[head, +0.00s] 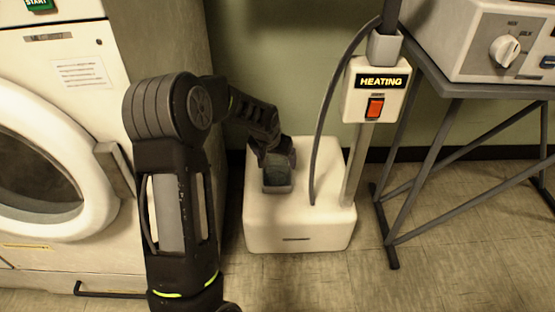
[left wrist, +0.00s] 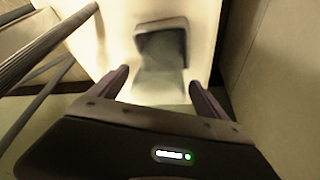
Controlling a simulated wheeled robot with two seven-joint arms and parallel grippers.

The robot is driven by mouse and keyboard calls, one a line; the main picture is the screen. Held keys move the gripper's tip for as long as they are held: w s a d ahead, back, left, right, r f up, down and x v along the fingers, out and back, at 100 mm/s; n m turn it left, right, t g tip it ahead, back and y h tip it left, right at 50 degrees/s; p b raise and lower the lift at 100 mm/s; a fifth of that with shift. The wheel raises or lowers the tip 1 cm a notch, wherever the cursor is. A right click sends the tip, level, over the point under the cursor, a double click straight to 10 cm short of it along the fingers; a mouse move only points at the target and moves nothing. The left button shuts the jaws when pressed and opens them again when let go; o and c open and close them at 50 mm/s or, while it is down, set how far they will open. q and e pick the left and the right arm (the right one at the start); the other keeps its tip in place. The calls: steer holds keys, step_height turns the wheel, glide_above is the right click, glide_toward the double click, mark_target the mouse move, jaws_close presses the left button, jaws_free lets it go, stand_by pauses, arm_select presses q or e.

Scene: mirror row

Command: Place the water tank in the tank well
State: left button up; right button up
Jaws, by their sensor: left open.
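The water tank (head: 277,175) is a small, grey-green, see-through block on top of the white base unit (head: 300,232). A grey rim shows around its lower part, likely the tank well (head: 277,189); how deep the tank sits is hard to tell. My left gripper (head: 276,152) is just above and behind the tank, partly covering it. In the left wrist view its two fingers are apart (left wrist: 158,82), with pale, see-through tank material (left wrist: 160,88) showing between and beyond them. A grey-rimmed dark shape (left wrist: 162,42) lies just beyond. My right gripper is out of view.
A pole with a "HEATING" panel and red switch (head: 375,107) rises from the base's right side, with a dark hose (head: 318,130) close by. A white front-loading machine (head: 60,150) stands left. A grey metal stand (head: 430,160) stands right. The floor in front is clear.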

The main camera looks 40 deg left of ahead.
arm_select(q)
steer(key=p+v, duration=0.2)
steer(key=v, duration=0.5)
